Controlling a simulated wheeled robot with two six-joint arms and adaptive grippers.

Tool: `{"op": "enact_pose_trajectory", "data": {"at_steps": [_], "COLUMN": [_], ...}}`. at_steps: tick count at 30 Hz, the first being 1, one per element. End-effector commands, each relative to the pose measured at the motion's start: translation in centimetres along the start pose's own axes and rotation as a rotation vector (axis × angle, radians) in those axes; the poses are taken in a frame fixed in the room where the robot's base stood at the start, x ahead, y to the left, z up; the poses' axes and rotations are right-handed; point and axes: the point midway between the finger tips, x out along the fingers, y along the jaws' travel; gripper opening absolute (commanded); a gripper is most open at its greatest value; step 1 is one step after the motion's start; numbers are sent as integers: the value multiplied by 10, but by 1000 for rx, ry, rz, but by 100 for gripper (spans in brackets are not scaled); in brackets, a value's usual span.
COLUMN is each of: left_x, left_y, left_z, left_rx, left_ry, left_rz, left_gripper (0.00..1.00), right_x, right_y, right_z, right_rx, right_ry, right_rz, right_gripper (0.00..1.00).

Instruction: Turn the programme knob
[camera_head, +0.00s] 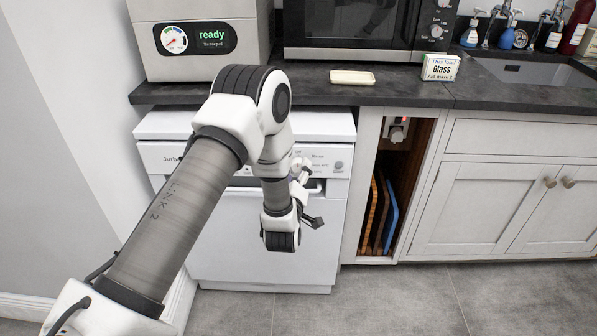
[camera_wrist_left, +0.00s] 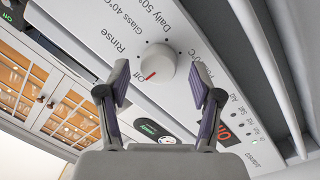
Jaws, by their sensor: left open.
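The programme knob (camera_wrist_left: 158,62) is a round white dial on the white dishwasher's control panel. Its red mark points to the lower left in the left wrist view, towards the side of the Off label. Rinse, Glass 40°C and Daily 50°C labels are printed around it. My left gripper (camera_wrist_left: 160,86) is open, with one finger on each side of the knob's near side; I cannot tell whether they touch it. In the head view, the left gripper (camera_head: 303,183) is in front of the panel, partly hidden by my arm. My right gripper is not in view.
The dishwasher (camera_head: 240,250) stands under a dark worktop (camera_head: 380,92). A card (camera_head: 440,68) on it reads "This load: Glass, dial mark 2". A red OFF display (camera_wrist_left: 224,133) is lit on the panel. The dishwasher handle and worktop edge are close to the gripper.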

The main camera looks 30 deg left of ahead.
Motion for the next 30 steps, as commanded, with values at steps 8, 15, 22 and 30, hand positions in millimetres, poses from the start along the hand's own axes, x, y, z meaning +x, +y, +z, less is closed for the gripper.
{"op": "enact_pose_trajectory", "data": {"at_steps": [8, 15, 22, 30], "left_x": [9, 9, 9, 9], "left_y": [0, 0, 0, 1], "left_z": [0, 0, 0, -1], "left_rx": [1, 1, 5, 74], "left_ry": [-2, -2, -2, -7], "left_rz": [1, 0, 0, -6], "left_gripper": [65, 5, 5, 5], "right_x": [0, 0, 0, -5], "right_y": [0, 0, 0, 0], "right_z": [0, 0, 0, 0], "right_rx": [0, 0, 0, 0], "right_ry": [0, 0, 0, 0], "right_rz": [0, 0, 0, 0], "right_gripper": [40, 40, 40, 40]}}
